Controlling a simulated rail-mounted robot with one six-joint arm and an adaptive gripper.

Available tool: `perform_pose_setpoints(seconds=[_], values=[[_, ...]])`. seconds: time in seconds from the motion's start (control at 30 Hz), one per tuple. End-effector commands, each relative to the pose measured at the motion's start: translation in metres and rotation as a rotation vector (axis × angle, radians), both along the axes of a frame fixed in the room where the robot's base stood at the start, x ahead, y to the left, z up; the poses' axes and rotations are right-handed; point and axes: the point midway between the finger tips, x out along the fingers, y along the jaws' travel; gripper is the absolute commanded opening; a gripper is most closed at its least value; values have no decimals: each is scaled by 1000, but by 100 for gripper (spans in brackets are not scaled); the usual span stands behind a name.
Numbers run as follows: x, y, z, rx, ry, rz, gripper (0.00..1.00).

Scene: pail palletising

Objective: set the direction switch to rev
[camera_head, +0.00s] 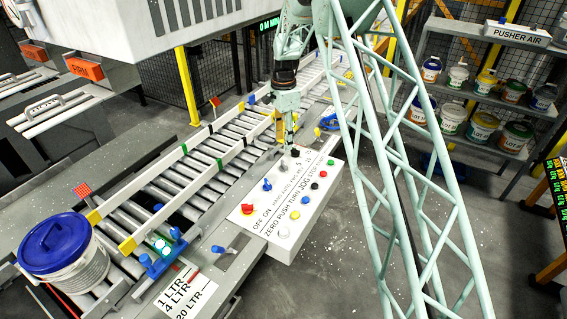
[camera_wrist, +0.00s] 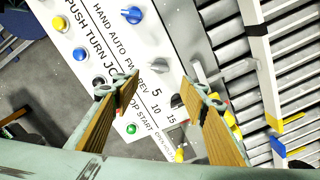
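The direction switch is a small grey knob (camera_head: 283,166) on the white control panel (camera_head: 308,205), between a blue knob and a black knob. My gripper (camera_head: 289,139) hangs over the far end of the panel. In the wrist view its two tan-padded fingers (camera_wrist: 160,92) stand apart with nothing between them, above the 5-10-15 lettering.
A blue HAND/AUTO knob (camera_wrist: 133,14) and a black speed knob (camera_wrist: 177,101) flank the switch. Several push buttons, including a green one (camera_wrist: 131,129), line the panel. A roller conveyor (camera_head: 190,175) runs alongside; a blue-lidded pail (camera_head: 62,250) stands at its near end.

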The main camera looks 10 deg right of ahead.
Motion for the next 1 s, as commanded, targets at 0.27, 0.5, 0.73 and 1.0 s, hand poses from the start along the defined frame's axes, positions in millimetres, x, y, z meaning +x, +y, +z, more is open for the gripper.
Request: perform_pose_setpoints(seconds=[0.27,0.5,0.73,1.0], values=[[0,0,-32,0,1,0,40],[0,0,-64,0,1,0,40],[0,0,-94,0,1,0,40],[0,0,-118,0,-1,0,40]])
